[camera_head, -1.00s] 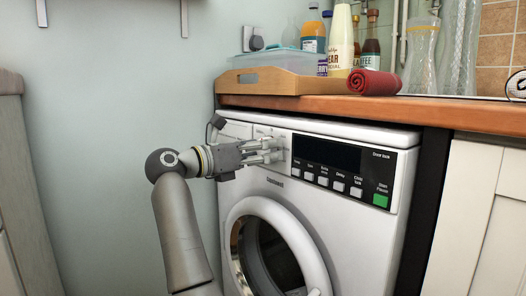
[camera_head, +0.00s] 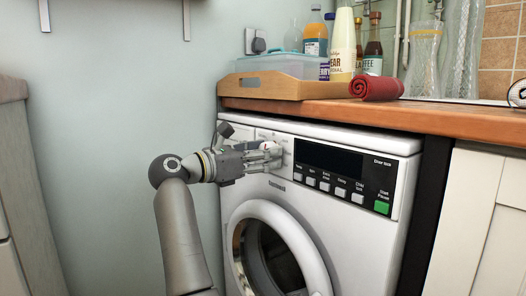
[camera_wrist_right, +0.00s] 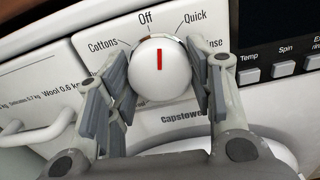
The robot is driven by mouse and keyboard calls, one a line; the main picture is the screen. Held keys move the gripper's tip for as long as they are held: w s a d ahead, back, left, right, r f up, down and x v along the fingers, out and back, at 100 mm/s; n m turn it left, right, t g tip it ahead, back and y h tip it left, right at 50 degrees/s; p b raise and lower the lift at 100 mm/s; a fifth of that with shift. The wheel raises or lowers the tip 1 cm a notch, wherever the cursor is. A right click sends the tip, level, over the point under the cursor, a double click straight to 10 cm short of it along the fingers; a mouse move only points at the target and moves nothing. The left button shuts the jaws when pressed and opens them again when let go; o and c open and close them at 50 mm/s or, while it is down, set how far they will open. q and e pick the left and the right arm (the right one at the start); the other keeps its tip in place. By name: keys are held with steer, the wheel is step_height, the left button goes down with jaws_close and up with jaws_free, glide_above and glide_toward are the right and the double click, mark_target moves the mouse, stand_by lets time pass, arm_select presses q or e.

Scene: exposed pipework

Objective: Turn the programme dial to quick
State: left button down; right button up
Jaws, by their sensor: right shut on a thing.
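The programme dial (camera_wrist_right: 160,75) is a round white knob with a red mark on the washing machine's front panel. In the right wrist view the mark points up the picture, between the Off label (camera_wrist_right: 146,17) and the Quick label (camera_wrist_right: 195,17). Cottons stands to the left and Rinse to the right. My right gripper (camera_head: 277,156) reaches the white washing machine (camera_head: 230,192) from the left in the head view. In the wrist view its fingers sit on either side of the dial, shut on it. In the head view the fingers largely hide the dial. My left gripper is not in view.
Right of the dial are a dark display (camera_head: 328,158), a row of buttons and a green start button (camera_head: 382,207). The wooden worktop (camera_head: 440,117) overhangs above, holding a tray (camera_head: 285,86) and bottles.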

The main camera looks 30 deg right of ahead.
steer(key=m, duration=0.4)
steer(key=shift+m+p, duration=0.3)
stand_by(0.3)
steer(key=o, duration=1)
steer(key=shift+o, duration=0.2)
step_height(320, 180, up, 10)
